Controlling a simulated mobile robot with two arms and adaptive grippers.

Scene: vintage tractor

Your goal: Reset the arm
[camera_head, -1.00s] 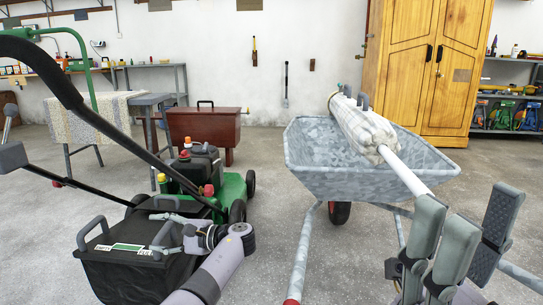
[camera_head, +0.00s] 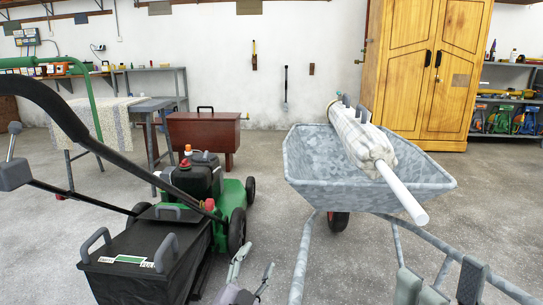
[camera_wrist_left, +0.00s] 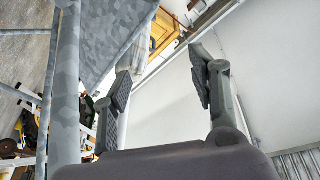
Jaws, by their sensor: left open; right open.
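My left gripper (camera_head: 252,270) is low in the head view, between the lawn mower and the wheelbarrow. Its two fingers point up and stand apart, open and empty. In the left wrist view the left gripper (camera_wrist_left: 165,88) shows its fingers spread with nothing between them. My right gripper (camera_head: 438,284) is at the bottom right of the head view, in front of the wheelbarrow's right handle.
The grey wheelbarrow (camera_head: 310,165) holds a wrapped white bundle (camera_head: 362,140) with a pole jutting toward me. The green and black lawn mower (camera_head: 228,198), with its black bag (camera_head: 150,255), stands at left. A brown chest (camera_head: 205,130) and yellow cabinet (camera_head: 410,70) stand behind. Open floor (camera_head: 265,190) lies between.

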